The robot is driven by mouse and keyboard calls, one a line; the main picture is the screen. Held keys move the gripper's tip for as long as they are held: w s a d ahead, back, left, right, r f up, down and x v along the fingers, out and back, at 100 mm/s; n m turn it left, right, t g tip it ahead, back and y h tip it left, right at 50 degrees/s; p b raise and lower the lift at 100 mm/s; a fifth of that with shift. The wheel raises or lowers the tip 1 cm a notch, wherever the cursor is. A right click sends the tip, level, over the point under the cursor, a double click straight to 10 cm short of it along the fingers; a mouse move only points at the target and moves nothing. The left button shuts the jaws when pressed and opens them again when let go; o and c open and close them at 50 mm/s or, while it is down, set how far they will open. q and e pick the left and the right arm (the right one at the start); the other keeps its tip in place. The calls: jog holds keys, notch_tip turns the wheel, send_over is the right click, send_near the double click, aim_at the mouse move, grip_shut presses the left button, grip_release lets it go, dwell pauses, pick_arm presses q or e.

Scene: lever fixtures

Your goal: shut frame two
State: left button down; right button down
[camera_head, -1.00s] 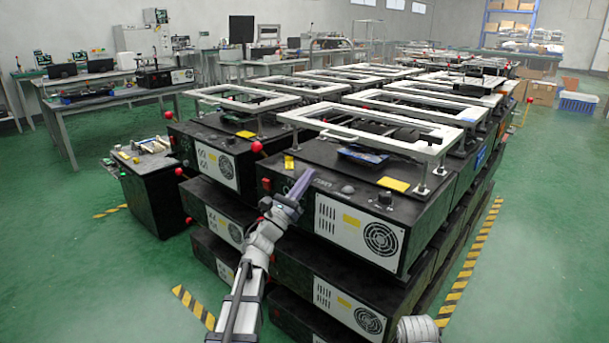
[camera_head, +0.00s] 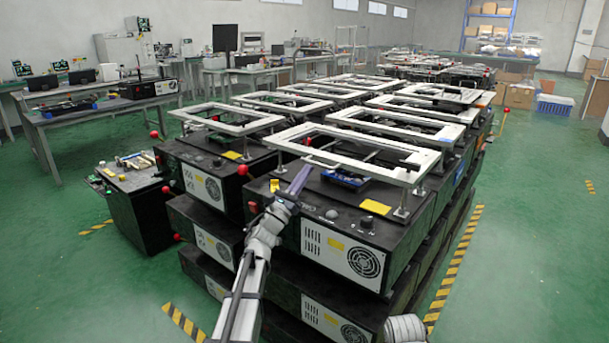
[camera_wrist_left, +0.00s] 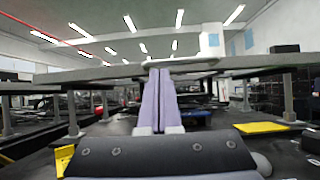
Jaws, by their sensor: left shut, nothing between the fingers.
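Several white rectangular frames stand raised on posts above black boxes; no readable label tells which is frame two. The nearest frame (camera_head: 362,168) is raised level above its box (camera_head: 290,215), with a gap below it. My left gripper (camera_head: 304,173) is shut and empty, its purple fingers pointing up at this frame's near side. In the left wrist view the fingers (camera_wrist_left: 161,95) reach the height of the frame's bar (camera_wrist_left: 95,73); I cannot tell whether they touch it. My right gripper is out of view.
A neighbouring frame (camera_head: 215,117) stands left on its own box. A red ball knob (camera_head: 242,169) sticks out between the two boxes. A yellow pad (camera_head: 375,207) lies on the near box top. Green floor (camera_head: 530,270) is clear at right.

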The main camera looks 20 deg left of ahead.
pick_arm(q)
notch_tip(320, 180, up, 2)
jog(key=shift+r+p, duration=0.1)
jog(key=shift+p, duration=1)
jog(key=shift+s+f+b, duration=0.1)
jog(key=shift+f+b, duration=0.2)
jog(key=f+b, duration=0.3)
jog(key=shift+s+a+f+b, duration=0.2)
jog(key=shift+s+f+b, duration=0.1)
jog(key=shift+s, duration=0.1)
jog(key=b+v, duration=0.4)
jog(key=v, duration=0.6)
jog(key=shift+s+r+b, duration=0.15)
jog(key=shift+r+b, duration=0.2)
jog(key=shift+r, duration=0.05)
jog(key=shift+a, duration=0.1)
